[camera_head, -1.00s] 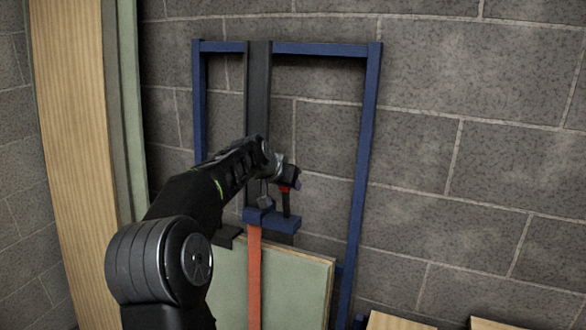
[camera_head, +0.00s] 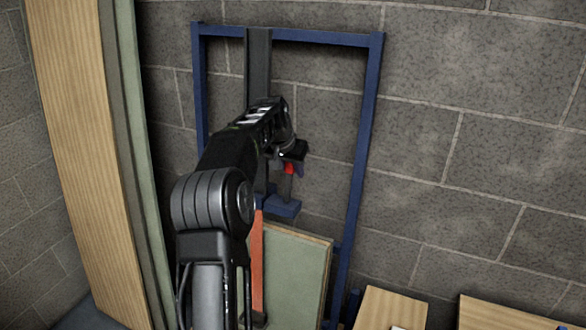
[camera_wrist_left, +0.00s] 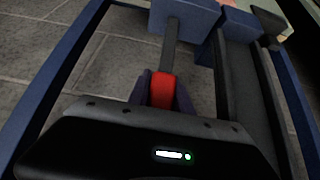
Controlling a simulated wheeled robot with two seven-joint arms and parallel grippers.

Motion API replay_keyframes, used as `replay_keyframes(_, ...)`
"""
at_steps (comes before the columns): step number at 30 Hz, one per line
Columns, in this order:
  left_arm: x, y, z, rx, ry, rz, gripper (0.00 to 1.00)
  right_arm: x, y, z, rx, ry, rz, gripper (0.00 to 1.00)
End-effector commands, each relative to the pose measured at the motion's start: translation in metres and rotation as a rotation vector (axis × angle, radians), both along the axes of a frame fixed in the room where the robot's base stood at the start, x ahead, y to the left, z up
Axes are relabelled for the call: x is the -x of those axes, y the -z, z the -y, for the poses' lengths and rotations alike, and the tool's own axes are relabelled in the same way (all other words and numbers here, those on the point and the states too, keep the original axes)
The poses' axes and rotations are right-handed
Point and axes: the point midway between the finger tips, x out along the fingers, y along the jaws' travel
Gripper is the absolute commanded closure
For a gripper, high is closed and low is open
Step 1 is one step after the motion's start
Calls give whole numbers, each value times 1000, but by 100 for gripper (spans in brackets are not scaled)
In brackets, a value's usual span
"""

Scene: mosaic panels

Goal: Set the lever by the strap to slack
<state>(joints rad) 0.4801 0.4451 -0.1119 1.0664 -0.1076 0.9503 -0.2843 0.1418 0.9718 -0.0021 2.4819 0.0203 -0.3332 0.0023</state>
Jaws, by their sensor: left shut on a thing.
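The lever has a red grip and a dark grey shaft. In the left wrist view the red grip (camera_wrist_left: 161,90) sits between the fingers of my left gripper (camera_wrist_left: 163,92), which is shut on it. The shaft (camera_wrist_left: 171,45) runs from the grip to a blue block (camera_wrist_left: 185,16). In the head view my left gripper (camera_head: 291,168) is at the lever, above the blue bracket (camera_head: 283,207); the arm hides part of it. The orange strap (camera_head: 257,265) hangs below the bracket, in front of a pale green panel (camera_head: 290,265). My right gripper is not in view.
A blue frame (camera_head: 366,130) stands against the grey block wall (camera_head: 480,120), with a dark vertical bar (camera_head: 258,70) inside it. Tall wooden panels (camera_head: 85,120) stand at the left. Wooden boards (camera_head: 395,307) are at the lower right.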

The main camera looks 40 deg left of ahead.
Motion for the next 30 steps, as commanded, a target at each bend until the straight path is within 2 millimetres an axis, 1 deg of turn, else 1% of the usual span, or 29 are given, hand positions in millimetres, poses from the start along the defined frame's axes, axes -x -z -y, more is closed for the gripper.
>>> replay_keyframes(2,0,0,0,0,0,0,100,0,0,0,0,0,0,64)
replay_keyframes(3,0,0,0,0,0,1,73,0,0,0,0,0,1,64)
replay_keyframes(10,0,0,0,0,0,1,54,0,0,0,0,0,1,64)
replay_keyframes(11,0,0,0,0,0,1,53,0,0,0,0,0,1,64)
replay_keyframes(17,0,0,0,0,0,1,53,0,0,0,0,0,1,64)
replay_keyframes(21,2,-4,1,-1,0,3,53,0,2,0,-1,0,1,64)
replay_keyframes(26,10,-20,4,-2,1,5,53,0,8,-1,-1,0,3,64)
replay_keyframes(30,21,-41,7,-3,0,5,53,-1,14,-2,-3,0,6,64)
